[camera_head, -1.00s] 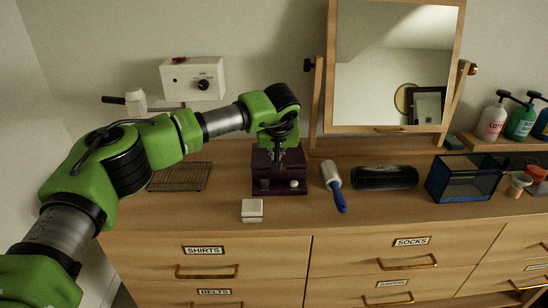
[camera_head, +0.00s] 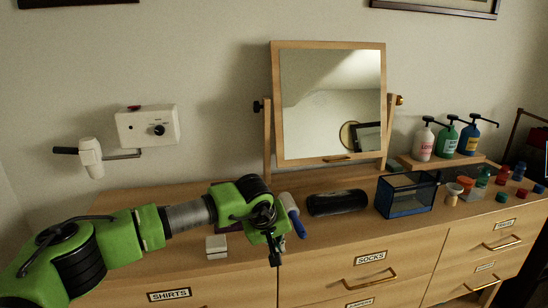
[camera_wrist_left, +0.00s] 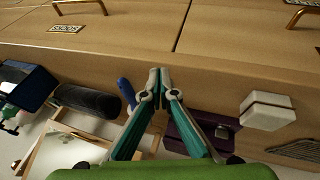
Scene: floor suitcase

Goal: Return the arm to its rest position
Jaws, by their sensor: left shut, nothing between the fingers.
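My left arm comes in from the left in the head view, bent low across the dresser front. Its gripper (camera_head: 276,254) is shut and empty, with its tips pointing down near the dresser's front edge. In the left wrist view the two fingertips (camera_wrist_left: 159,78) meet in front of the drawer faces. The purple box (camera_wrist_left: 190,132) lies behind the gripper; in the head view my arm mostly hides it. My right gripper does not show.
A small white box (camera_head: 217,246) stands left of the gripper. A blue-handled lint roller (camera_head: 292,212), black case (camera_head: 337,202) and blue bin (camera_head: 405,194) lie to the right. The mirror (camera_head: 331,105) stands behind. Space before the drawers (camera_head: 375,278) looks clear.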

